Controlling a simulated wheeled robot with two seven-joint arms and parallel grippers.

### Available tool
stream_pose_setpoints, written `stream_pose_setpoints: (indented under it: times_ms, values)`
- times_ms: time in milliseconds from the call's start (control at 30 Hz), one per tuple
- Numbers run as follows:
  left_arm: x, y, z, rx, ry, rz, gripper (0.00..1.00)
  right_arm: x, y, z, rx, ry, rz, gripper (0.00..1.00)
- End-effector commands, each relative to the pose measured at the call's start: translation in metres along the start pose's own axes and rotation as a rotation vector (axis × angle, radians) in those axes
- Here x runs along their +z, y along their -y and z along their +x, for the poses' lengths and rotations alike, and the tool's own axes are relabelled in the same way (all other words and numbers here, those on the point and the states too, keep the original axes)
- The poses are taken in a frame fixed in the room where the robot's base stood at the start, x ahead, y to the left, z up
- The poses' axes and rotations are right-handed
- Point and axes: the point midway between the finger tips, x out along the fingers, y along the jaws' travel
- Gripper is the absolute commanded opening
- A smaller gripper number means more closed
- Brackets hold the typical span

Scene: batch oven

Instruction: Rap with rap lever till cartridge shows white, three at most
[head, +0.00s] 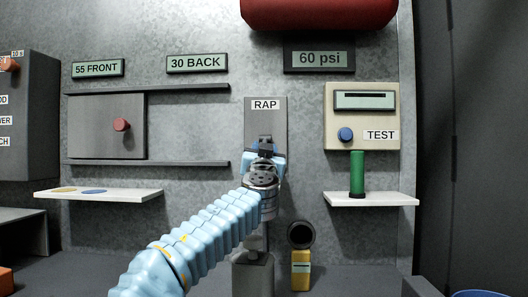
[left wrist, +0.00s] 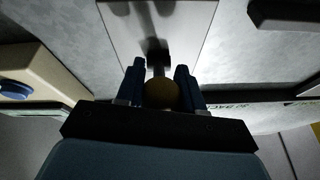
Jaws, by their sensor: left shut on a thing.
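The rap lever's round ochre knob (left wrist: 160,94) sits between the two dark blue fingers of my left gripper (left wrist: 160,85) in the left wrist view. Its stem runs up from there to the plate. In the head view my left gripper (head: 265,148) is at the grey RAP plate (head: 266,112) and is shut on the lever, which it mostly hides. Below and to the right, a yellow block (head: 300,279) with a pale band stands under a dark round pipe mouth (head: 301,235). I cannot tell which thing is the cartridge, and I see no clear white. My right gripper is not in view.
A green cylinder (head: 357,172) stands on the right white shelf (head: 385,199) under the TEST box (head: 362,117). The left white shelf (head: 125,195) holds two flat discs. A display (head: 319,59) reads 60 psi below a red tank (head: 318,12). A grey post (head: 253,274) stands below my gripper.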

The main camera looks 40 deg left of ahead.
Motion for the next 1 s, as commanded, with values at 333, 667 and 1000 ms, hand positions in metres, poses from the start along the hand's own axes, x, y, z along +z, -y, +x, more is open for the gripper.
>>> stream_pose_setpoints:
  times_ms: [333,667,1000]
  values:
    - [-0.014,0.003,0.002,0.02,0.1,0.002,0.0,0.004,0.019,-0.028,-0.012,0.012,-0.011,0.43]
    - [-0.025,0.004,0.002,0.069,0.348,0.004,0.0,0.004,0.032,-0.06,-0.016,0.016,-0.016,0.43]
    - [-0.033,0.005,0.004,0.104,0.522,0.011,0.0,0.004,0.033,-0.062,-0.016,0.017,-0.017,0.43]
